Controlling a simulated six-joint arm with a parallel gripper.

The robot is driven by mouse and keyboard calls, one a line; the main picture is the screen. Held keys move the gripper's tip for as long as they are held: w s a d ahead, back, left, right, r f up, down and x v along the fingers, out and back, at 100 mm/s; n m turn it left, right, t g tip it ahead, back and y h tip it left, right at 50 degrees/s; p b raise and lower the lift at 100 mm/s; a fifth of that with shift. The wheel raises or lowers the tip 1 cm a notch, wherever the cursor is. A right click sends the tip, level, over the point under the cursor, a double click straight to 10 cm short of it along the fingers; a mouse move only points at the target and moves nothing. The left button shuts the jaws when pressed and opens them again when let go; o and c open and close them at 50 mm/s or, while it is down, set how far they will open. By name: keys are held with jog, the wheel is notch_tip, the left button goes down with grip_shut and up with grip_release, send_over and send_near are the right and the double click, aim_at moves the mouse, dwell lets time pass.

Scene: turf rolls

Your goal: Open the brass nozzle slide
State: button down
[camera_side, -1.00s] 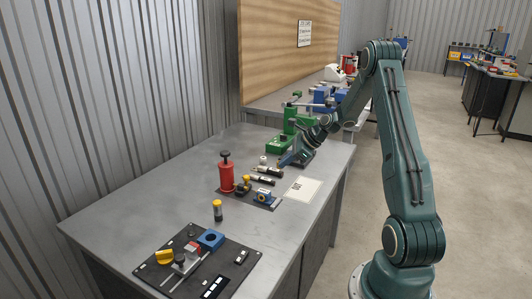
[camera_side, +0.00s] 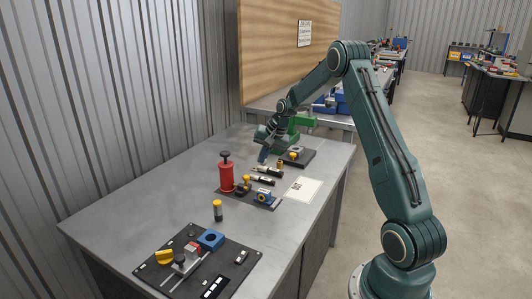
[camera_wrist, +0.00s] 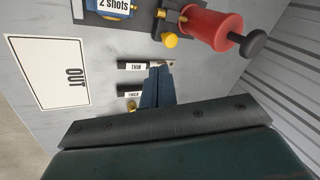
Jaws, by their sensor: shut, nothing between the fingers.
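My gripper (camera_side: 263,156) is shut and empty, its blue fingers pointing down over the bench behind two black cylinders. In the wrist view its fingertips (camera_wrist: 160,67) overlap the end of the cylinder marked THIN (camera_wrist: 135,66); I cannot tell if they touch. The cylinder marked THICK (camera_wrist: 130,92) lies beside it. Brass-yellow parts (camera_wrist: 169,40) sit by the red pump (camera_wrist: 212,27), and show in the side view (camera_side: 243,184). Another brass-yellow piece (camera_side: 293,155) is on a dark base right of my gripper. I cannot tell which is the nozzle slide, nor its position.
A blue "2 shots" device (camera_wrist: 116,7) stands beside the brass parts. A white OUT sheet (camera_wrist: 48,72) lies flat. A green stand (camera_side: 298,122) is behind my gripper.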

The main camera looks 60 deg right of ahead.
aim_at(245, 186)
jog(key=w+a+r+n+g+h, duration=0.1)
jog(key=w+n, duration=0.3)
jog(key=n, duration=0.5)
jog(key=shift+w+a+r+n, duration=0.3)
jog(key=shift+w+a+r, duration=0.05)
jog(key=shift+a+r, duration=0.5)
jog(key=shift+f, duration=0.15)
jog(key=shift+x, duration=4.9)
jog(key=shift+d, duration=0.2)
